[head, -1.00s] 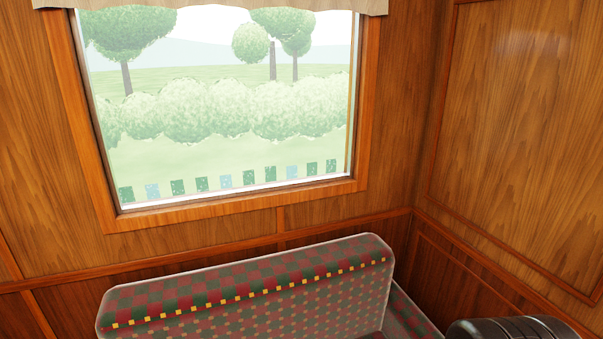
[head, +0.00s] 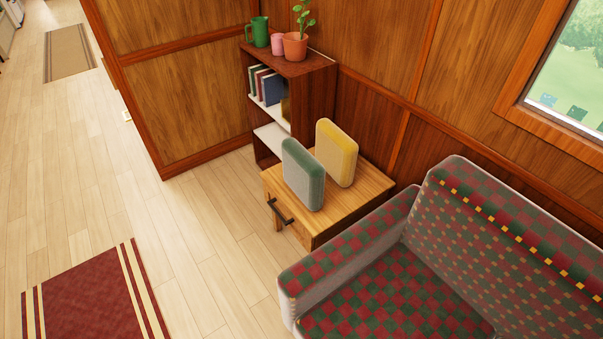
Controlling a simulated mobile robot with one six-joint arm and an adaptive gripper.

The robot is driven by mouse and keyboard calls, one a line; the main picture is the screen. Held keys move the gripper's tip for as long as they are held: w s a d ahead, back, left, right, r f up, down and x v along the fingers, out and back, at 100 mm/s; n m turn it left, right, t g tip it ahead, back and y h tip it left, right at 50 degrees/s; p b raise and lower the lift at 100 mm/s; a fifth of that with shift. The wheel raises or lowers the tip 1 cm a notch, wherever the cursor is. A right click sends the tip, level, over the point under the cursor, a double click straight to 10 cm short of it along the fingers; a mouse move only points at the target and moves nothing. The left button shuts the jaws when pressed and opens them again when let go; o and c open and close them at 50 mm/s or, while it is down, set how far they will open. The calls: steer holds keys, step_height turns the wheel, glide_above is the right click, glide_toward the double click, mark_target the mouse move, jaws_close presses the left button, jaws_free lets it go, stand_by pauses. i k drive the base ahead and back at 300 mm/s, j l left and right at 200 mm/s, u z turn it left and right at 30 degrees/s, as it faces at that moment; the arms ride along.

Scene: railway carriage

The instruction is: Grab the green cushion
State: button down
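The green cushion (head: 303,174) stands upright on a small wooden side table (head: 350,202) in the head view, near the table's left front side. It is a rounded grey-green block. A yellow cushion (head: 337,152) stands upright just behind it to the right, on the same table. My gripper does not show in the head view, so its state is hidden.
A checked red and green seat (head: 340,260) stands close to the table's right. Open floor (head: 190,230) lies to the left, with a red rug (head: 95,300).

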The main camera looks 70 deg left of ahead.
mark_target(303, 171)
steer(key=u, duration=2.45)
steer(key=i+j+u, duration=0.1)
steer(key=j+u, duration=0.2)
steer(key=i+j+u, duration=0.1)
steer(key=j+u, duration=0.25)
steer(key=j, duration=0.15)
steer(key=i+j+z, duration=0.2)
steer(key=i, duration=0.4)
steer(key=i+j+z, duration=0.15)
steer(key=i+j, duration=0.35)
steer(key=i+j+z, duration=0.2)
steer(key=i+j, duration=0.3)
steer(key=i, duration=0.15)
steer(key=i+l+z, duration=0.25)
steer(key=i+z, duration=0.25)
steer(key=i+l+z, duration=0.1)
steer(key=i+z, duration=0.2)
steer(key=z, duration=0.2)
steer(key=i+j+z, duration=0.1)
steer(key=i+z, duration=0.4)
steer(key=k, duration=0.05)
